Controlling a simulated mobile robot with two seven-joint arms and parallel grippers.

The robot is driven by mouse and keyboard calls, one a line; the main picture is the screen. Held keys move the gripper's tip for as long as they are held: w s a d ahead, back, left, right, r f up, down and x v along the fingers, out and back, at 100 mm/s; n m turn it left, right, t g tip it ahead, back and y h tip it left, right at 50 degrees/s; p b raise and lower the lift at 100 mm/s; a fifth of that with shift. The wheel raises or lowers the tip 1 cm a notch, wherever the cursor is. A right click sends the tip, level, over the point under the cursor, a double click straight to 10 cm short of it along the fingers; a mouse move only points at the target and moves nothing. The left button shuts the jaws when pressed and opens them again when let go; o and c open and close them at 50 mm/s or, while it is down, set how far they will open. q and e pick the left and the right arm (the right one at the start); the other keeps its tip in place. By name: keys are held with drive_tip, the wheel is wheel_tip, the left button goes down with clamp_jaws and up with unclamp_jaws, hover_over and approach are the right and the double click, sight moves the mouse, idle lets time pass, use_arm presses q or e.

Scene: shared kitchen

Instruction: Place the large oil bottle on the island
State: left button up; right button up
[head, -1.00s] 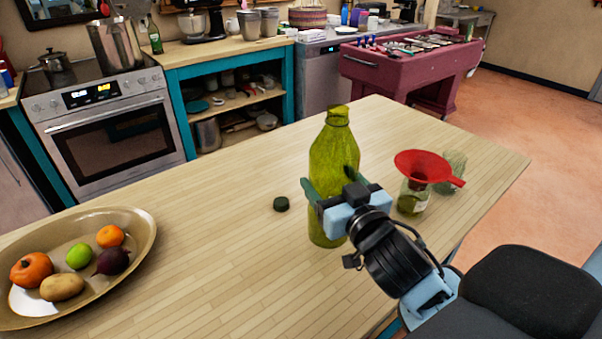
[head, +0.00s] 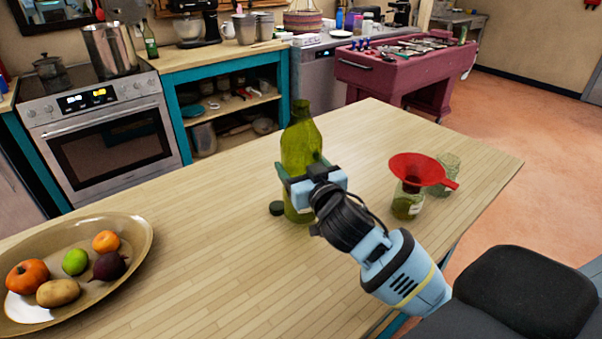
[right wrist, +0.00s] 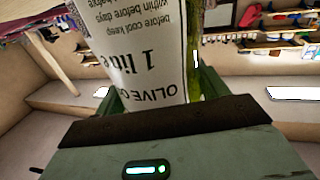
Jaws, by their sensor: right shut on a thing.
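The large green oil bottle (head: 301,145) is upright over the middle of the wooden island (head: 190,235). My right gripper (head: 308,176) is shut on the bottle's body from the near side. In the right wrist view, the bottle's white label (right wrist: 135,50) with olive oil and 1 litre print fills the space between the fingers (right wrist: 165,100). The bottle's lower part is partly hidden by the gripper, and I cannot tell whether its base touches the top. A small dark cap (head: 276,208) lies on the island just left of the bottle's base. My left gripper is not in view.
A red funnel (head: 415,168) sits on a jar (head: 407,204) to the right, with another glass jar (head: 447,172) beside it. An oval tray (head: 140,240) of fruit and vegetables stands at the left. The island between tray and bottle is clear.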

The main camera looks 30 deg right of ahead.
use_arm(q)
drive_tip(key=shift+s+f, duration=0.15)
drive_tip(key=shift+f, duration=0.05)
use_arm(e)
drive_tip(key=shift+f, duration=1.05)
drive_tip(key=shift+f, duration=0.2)
drive_tip(key=o, duration=1)
drive_tip(key=shift+r, duration=0.15)
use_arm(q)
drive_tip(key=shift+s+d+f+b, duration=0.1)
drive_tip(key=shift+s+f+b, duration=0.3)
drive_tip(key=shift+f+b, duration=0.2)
use_arm(e)
drive_tip(key=shift+s+a, duration=0.25)
drive_tip(key=shift+s, duration=1.75)
drive_tip(key=shift+s+a, duration=0.2)
drive_tip(key=shift+s, duration=1.8)
drive_tip(key=shift+s+a, duration=0.25)
drive_tip(key=shift+s, duration=1.75)
